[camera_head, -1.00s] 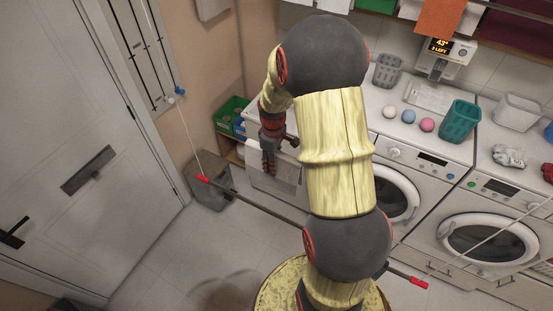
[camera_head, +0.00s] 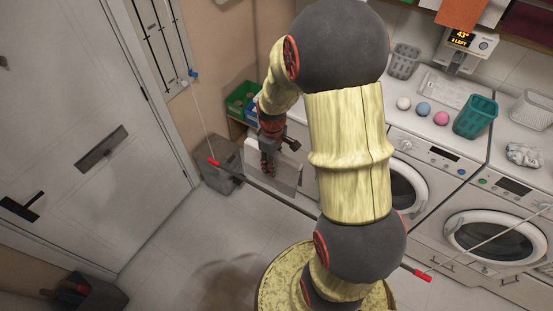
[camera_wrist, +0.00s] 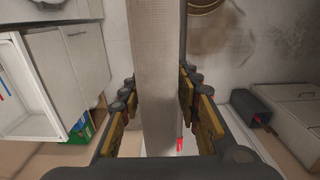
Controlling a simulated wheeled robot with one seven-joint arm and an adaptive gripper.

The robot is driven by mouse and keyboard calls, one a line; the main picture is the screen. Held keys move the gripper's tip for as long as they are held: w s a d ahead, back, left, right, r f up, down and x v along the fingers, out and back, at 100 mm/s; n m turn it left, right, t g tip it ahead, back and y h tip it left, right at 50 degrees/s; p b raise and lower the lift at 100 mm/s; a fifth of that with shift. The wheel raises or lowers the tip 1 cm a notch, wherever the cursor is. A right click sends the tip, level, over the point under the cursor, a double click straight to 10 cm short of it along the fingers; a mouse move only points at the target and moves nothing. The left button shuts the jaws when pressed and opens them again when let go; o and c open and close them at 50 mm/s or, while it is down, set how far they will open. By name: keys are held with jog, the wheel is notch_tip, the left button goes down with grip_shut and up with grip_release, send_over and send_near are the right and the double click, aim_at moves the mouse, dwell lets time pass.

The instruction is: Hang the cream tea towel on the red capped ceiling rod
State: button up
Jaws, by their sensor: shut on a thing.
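My gripper (camera_head: 267,158) is shut on the cream tea towel (camera_head: 288,178), which hangs as a pale sheet below and beside the fingers. In the wrist view the towel (camera_wrist: 158,60) runs as a long strip between the finger pads. The red capped ceiling rod (camera_head: 262,186) is dark, with one red cap at its left end and one at its right end, hung on thin cords. My arm hides its middle. The rod passes near the towel's lower edge in the head view; I cannot tell whether they touch. A red cap shows beside the towel in the wrist view (camera_wrist: 180,144).
Two washing machines (camera_head: 495,235) stand at the right, with coloured balls and a teal basket (camera_head: 475,116) on top. A door (camera_head: 90,120) is at the left. A grey bin (camera_head: 220,170) and green crate (camera_head: 239,98) stand behind the rod. Floor at lower left is mostly clear.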

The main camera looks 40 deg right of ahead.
send_over(267, 193)
jog(key=shift+w+d+f+b, duration=0.1)
jog(key=shift+d+f+b, duration=0.05)
jog(key=shift+f+b, duration=3.3)
jog(key=shift+w+d+f+b, duration=0.1)
jog(key=shift+f+b, duration=2.15)
jog(key=shift+f, duration=2.4)
jog(key=o, duration=1.2)
jog(key=shift+o, duration=0.4)
notch_tip(267, 193, up, 12)
